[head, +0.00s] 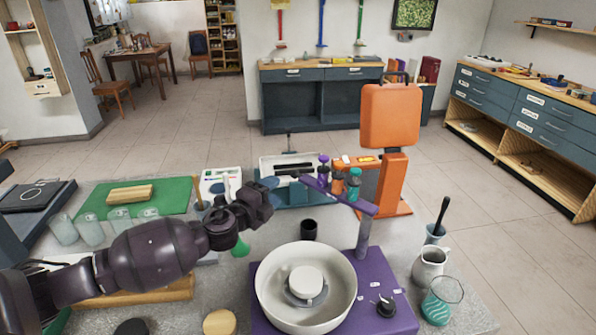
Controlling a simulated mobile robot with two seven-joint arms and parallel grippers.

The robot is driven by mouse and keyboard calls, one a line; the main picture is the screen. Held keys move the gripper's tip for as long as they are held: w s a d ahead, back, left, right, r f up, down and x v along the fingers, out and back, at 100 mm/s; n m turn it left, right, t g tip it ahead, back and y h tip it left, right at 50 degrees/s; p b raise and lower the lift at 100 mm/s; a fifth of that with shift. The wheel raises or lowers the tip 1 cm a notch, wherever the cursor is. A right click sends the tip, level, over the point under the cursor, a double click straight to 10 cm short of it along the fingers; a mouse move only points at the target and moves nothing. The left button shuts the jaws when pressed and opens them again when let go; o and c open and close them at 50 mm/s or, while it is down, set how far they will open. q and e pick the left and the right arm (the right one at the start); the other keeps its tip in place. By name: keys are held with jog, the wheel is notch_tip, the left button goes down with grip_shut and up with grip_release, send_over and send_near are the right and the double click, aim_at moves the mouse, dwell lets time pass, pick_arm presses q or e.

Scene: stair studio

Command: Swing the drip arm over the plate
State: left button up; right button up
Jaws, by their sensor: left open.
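The purple drip arm (346,197) sits on top of an upright post (363,238) on a purple base (384,281). A wide white basin (342,289) stands on the same base. A small white round piece, which looks like the plate (306,280), sits at its centre. My left gripper (262,202) is open and empty, left of the drip arm's far end and apart from it in the picture. My right gripper is not in view.
A black cup (309,229) stands behind the basin. A white jug (430,265), a teal-based glass (441,302) and a mortar-like cup with a dark handle (437,228) stand at right. An orange machine (390,125) rises behind the drip arm. Several glasses (90,229) stand at left.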

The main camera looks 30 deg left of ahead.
aim_at(295, 178)
pick_arm(q)
jog(key=w, duration=0.3)
jog(key=w+d, duration=0.1)
jog(key=w, duration=0.5)
jog(key=shift+w+d, duration=0.2)
jog(key=shift+w, duration=0.2)
jog(key=shift+c, duration=0.3)
grip_shut()
